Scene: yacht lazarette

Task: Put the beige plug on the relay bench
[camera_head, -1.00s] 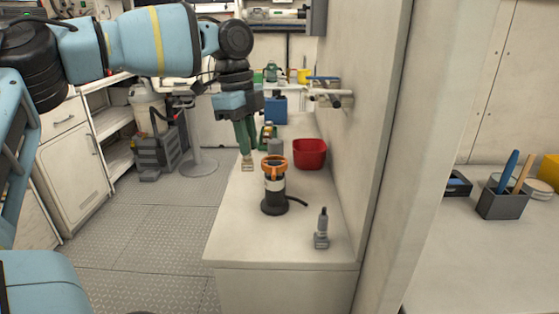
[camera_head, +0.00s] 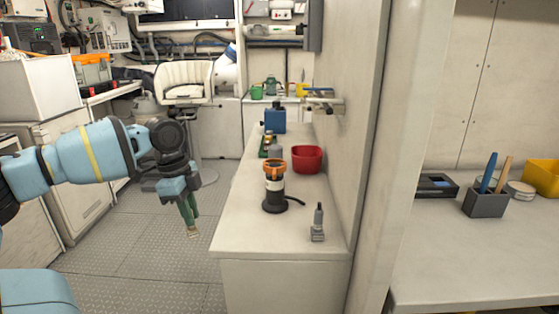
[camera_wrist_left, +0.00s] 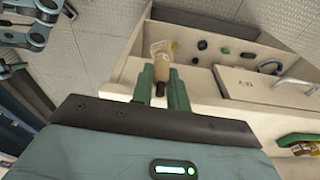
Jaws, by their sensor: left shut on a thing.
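My left gripper (camera_head: 188,212) is shut on the beige plug (camera_wrist_left: 162,57), which sits between the green fingertips in the left wrist view. In the head view the plug (camera_head: 193,232) shows small below the fingertips, over the floor to the left of the central white bench (camera_head: 235,222). The gripper points down and is apart from that bench. I cannot tell from the frames which surface is named the relay bench.
The central bench holds a black and orange device (camera_head: 274,190), a grey connector-like part (camera_head: 318,224), a red bowl (camera_head: 307,160) and a blue container (camera_head: 275,121). Its near left surface is clear. A wall separates it from another counter (camera_head: 440,240) at right.

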